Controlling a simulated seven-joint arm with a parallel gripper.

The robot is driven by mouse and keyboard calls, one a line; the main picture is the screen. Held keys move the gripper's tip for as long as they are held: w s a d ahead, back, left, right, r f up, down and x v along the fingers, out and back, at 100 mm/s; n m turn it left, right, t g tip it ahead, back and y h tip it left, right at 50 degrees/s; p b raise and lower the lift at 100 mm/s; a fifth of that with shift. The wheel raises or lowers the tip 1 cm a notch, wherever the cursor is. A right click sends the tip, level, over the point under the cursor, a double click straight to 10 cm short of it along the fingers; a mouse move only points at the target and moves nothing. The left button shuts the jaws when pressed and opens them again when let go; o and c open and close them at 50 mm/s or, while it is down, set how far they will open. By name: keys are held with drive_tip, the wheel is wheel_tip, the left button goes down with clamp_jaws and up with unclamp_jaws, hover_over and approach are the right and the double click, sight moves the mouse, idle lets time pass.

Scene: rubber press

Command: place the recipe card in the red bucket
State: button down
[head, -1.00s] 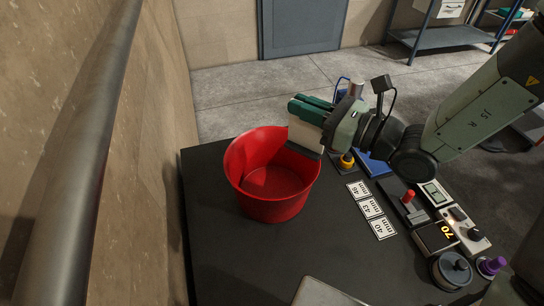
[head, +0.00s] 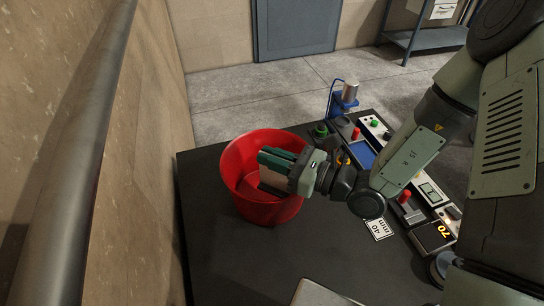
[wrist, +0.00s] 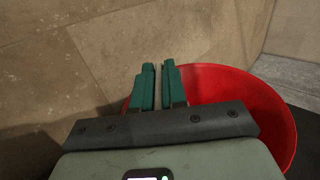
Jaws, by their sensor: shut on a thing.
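The red bucket (head: 268,209) stands on the dark table and also shows in the wrist view (wrist: 262,112), behind and to the right of the fingers. My gripper (head: 268,158) is over the bucket's opening, its green fingers pointing left. It is shut on the pale recipe card (head: 271,181), which hangs below the fingers, in front of the bucket's inside. I cannot tell how far the card reaches below the rim.
White number cards (head: 379,228) lie right of the bucket, partly hidden by my arm. Controls with a red knob (head: 405,196) and a blue-framed device (head: 343,98) line the table's right side. A wall with a rail (head: 75,130) runs along the left. The table front is mostly clear.

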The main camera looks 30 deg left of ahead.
drive_tip(key=shift+f, duration=0.3)
drive_tip(key=shift+f, duration=0.4)
drive_tip(key=c, duration=1.2)
unclamp_jaws()
drive_tip(key=shift+o, duration=0.2)
drive_tip(key=shift+r, duration=0.3)
drive_tip(key=d, duration=1.2)
drive_tip(key=shift+r, duration=0.3)
